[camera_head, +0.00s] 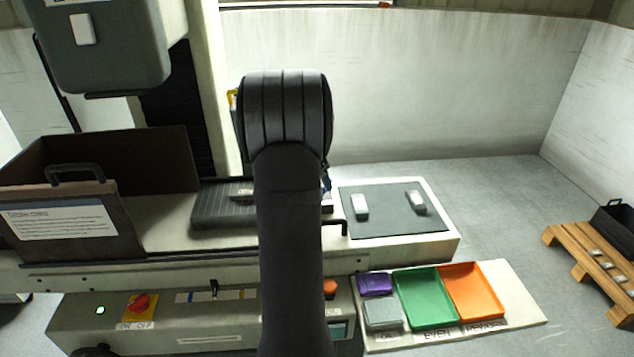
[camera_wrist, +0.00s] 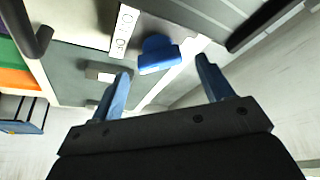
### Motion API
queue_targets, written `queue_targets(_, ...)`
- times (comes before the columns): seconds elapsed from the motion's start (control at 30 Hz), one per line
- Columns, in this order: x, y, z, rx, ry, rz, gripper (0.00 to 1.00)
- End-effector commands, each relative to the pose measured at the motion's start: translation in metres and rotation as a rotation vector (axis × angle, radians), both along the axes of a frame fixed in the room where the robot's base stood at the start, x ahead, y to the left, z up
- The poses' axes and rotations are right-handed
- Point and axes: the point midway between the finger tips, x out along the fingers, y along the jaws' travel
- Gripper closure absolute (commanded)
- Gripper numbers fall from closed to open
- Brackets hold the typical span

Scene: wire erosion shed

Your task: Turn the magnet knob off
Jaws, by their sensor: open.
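A blue knob-like piece (camera_wrist: 158,52) shows in the wrist view beside a white marked plate (camera_wrist: 124,28), near the end of the dark grooved chuck (camera_head: 215,208). I cannot read its setting. My gripper (camera_wrist: 161,66) is open, its two blue fingers apart; the blue piece appears between and beyond the fingertips, with no contact visible. In the head view my arm hides the right end of the chuck. A red knob (camera_head: 139,304) sits on the front panel over an ON/OFF label, away from my gripper.
A grey mat (camera_head: 385,226) with two small pale blocks lies right of the chuck. A black bent handle (camera_head: 336,224) sticks up near the table edge. Green (camera_head: 425,298) and orange (camera_head: 474,291) trays stand front right. A dark open box (camera_head: 160,165) stands left.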

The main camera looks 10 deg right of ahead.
Motion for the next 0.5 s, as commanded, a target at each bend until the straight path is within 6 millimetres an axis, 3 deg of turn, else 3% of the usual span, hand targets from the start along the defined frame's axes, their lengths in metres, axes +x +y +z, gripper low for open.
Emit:
queue_targets(0.2,0.005,-0.005,-0.017,0.0,0.0,0.0,0.27)
queue_targets(0.5,0.005,-0.006,-0.019,0.001,-0.001,0.0,0.27)
